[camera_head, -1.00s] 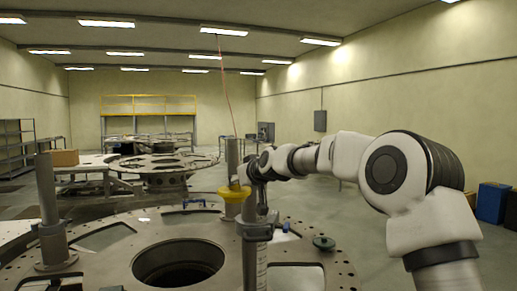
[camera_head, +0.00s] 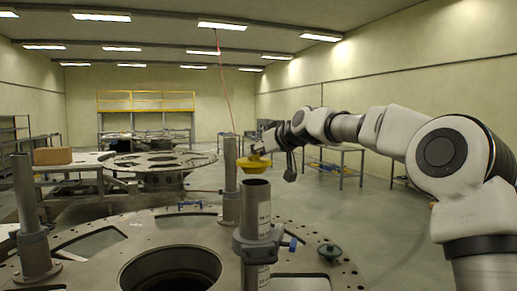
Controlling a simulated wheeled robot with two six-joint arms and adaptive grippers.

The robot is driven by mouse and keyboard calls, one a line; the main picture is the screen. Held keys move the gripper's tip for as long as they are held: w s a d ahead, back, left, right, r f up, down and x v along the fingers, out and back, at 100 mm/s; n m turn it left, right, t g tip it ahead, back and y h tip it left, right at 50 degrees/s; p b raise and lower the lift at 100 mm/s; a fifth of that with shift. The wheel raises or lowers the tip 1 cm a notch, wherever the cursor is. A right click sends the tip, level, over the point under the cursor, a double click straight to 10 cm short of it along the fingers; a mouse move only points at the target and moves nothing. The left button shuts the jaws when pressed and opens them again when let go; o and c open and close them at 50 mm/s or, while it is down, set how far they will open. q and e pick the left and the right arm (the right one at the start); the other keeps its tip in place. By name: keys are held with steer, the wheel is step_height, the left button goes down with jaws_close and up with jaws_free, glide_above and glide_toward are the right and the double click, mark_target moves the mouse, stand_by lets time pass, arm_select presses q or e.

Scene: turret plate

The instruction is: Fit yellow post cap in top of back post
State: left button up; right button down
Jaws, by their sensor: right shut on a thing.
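The yellow post cap (camera_head: 253,164) is a flanged disc with a narrower lower part. My right gripper (camera_head: 260,152) is shut on it and holds it in the air. In the picture the cap is just right of the back post (camera_head: 230,180), below the level of that post's top; I cannot tell the depth gap. The back post is a grey upright tube on the far side of the turret plate (camera_head: 150,222). The cap shows just above the open top of the nearer front post (camera_head: 257,205). My left gripper is not in view.
Another grey post (camera_head: 27,205) stands on the plate's left side. A dark green knobbed part (camera_head: 329,251) lies at the plate's right edge. The plate has a large central hole (camera_head: 170,270). A cardboard box (camera_head: 52,156) and more ring plates stand behind.

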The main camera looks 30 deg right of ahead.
mark_target(265, 166)
steer(key=shift+s+a+f, duration=0.25)
steer(key=shift+s+f, duration=0.1)
steer(key=shift+s, duration=0.1)
steer(key=shift+s+a+f, duration=0.25)
steer(key=shift+s+f, duration=0.05)
steer(key=shift+s, duration=0.15)
steer(key=w+f, duration=0.1)
steer(key=w+d+f, duration=0.1)
steer(key=f, duration=0.1)
steer(key=shift+d, duration=0.2)
steer(key=shift+s+a+r, duration=0.1)
steer(key=shift+s+a, duration=0.2)
steer(key=shift+s, duration=0.05)
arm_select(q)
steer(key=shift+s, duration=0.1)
arm_select(e)
steer(key=shift+w+d, duration=0.15)
arm_select(q)
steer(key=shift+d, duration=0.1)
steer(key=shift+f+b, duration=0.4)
steer(key=shift+b, duration=0.05)
arm_select(e)
steer(key=shift+f, duration=0.5)
steer(key=c, duration=1)
jaws_free()
steer(key=shift+c, duration=0.2)
